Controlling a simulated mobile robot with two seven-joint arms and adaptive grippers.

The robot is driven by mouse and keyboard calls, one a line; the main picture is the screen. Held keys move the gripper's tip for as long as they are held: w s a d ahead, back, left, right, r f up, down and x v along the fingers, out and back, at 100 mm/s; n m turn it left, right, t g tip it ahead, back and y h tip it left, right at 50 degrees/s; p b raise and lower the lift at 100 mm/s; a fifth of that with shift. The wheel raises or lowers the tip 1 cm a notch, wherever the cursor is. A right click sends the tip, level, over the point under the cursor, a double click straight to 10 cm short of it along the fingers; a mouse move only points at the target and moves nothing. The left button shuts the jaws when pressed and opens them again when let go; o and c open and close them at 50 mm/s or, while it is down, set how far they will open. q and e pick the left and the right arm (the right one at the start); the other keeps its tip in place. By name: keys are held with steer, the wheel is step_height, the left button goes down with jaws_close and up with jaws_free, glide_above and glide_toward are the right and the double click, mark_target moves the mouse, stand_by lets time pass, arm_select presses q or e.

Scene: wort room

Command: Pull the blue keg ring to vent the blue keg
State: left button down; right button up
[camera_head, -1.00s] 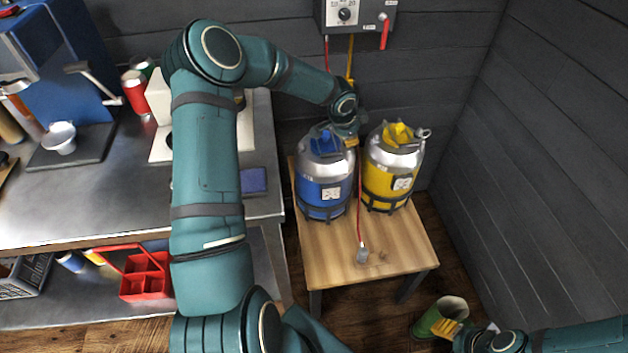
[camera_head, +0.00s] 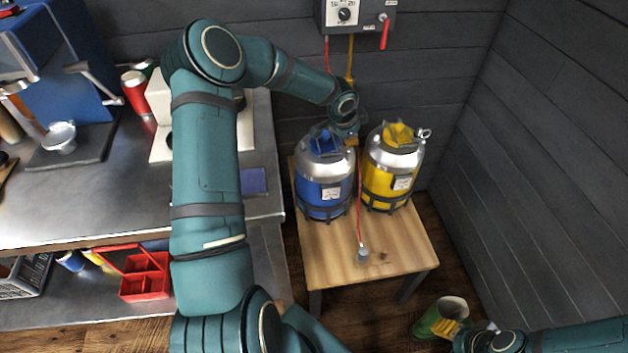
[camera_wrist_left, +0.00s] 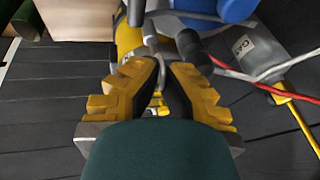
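The blue keg (camera_head: 324,190) stands upright on the small wooden table, silver-topped, with a blue handle piece above. Its blue top shows at the upper edge of the left wrist view (camera_wrist_left: 222,8). My left gripper (camera_head: 352,140) is at the right of its top, between it and the yellow keg. In the left wrist view the fingers (camera_wrist_left: 162,65) have their tips drawn close together around a thin grey metal piece, seemingly the blue keg ring (camera_wrist_left: 151,44). The head view hides this ring behind the gripper. My right gripper (camera_head: 455,328) is low at the right; its opening is unclear.
The yellow keg (camera_head: 385,182) stands close at the right, its own ring (camera_head: 424,134) visible. A red cord hangs to a grey tag (camera_head: 362,255) on the wooden table (camera_head: 335,262). A control box (camera_head: 357,14) is on the wall. A green container (camera_head: 440,316) stands on the floor.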

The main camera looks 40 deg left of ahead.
arm_select(q)
steer(key=shift+a+f, duration=0.1)
steer(key=shift+a, duration=0.05)
steer(key=shift+f+b, duration=0.35)
steer(key=shift+b, duration=0.05)
steer(key=shift+c, duration=0.7)
jaws_free()
steer(key=shift+f, duration=0.1)
steer(key=shift+r+p, duration=2.35)
steer(key=shift+r, duration=0.7)
